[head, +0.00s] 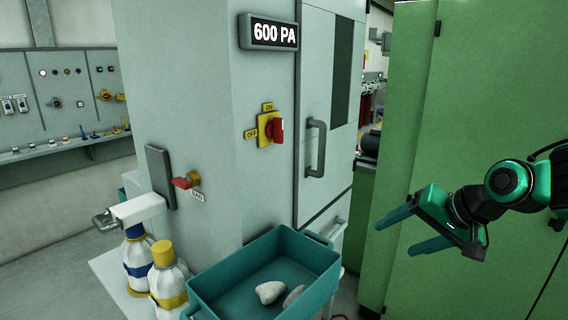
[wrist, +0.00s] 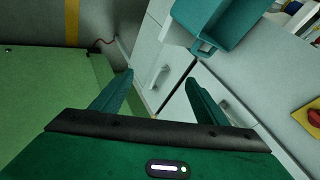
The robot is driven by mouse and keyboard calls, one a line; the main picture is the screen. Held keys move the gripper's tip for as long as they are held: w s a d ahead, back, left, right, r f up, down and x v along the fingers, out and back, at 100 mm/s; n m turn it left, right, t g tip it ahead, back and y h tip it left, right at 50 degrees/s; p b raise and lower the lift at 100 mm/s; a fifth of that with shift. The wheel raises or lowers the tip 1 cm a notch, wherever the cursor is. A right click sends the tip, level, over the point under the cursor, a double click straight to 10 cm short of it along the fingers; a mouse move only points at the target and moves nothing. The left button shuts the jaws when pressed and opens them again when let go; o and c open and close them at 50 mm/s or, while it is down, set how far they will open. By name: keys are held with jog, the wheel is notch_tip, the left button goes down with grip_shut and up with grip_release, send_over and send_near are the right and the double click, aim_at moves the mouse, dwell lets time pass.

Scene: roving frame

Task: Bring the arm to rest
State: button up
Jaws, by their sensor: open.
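My gripper (head: 412,232) is at the right of the head view, in front of the green cabinet. Its two teal fingers are spread apart with nothing between them. In the wrist view my gripper (wrist: 160,90) is also open and empty, with the floor and the grey cabinet's lower front beyond it. My arm comes in from the right edge of the head view, bent, and touches nothing that I can see.
A grey cabinet (head: 215,130) with a "600 PA" display (head: 268,33) and red switch (head: 275,130) stands centre. A teal bin (head: 225,285) holds pale stones (head: 270,292). Bottles (head: 168,275) stand left of it. A green cabinet (head: 480,90) stands close behind my arm.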

jog(key=s+d+f+g+h, duration=0.1)
jog(key=s+d, duration=0.3)
jog(key=s, duration=0.4)
jog(key=s+d+f+g+h, duration=0.1)
jog(key=s+d+f+g, duration=0.2)
jog(key=s, duration=0.5)
jog(key=s+d+f+m+g+h, duration=0.1)
jog(key=s+d+f+g, duration=0.1)
jog(key=s+d, duration=0.5)
jog(key=shift+s+d+f+g+h, duration=0.2)
jog(key=shift+s+f+g+h, duration=0.25)
jog(key=shift+g, duration=0.25)
jog(key=shift+w+f, duration=0.2)
jog(key=shift+w, duration=0.4)
dwell(2.0)
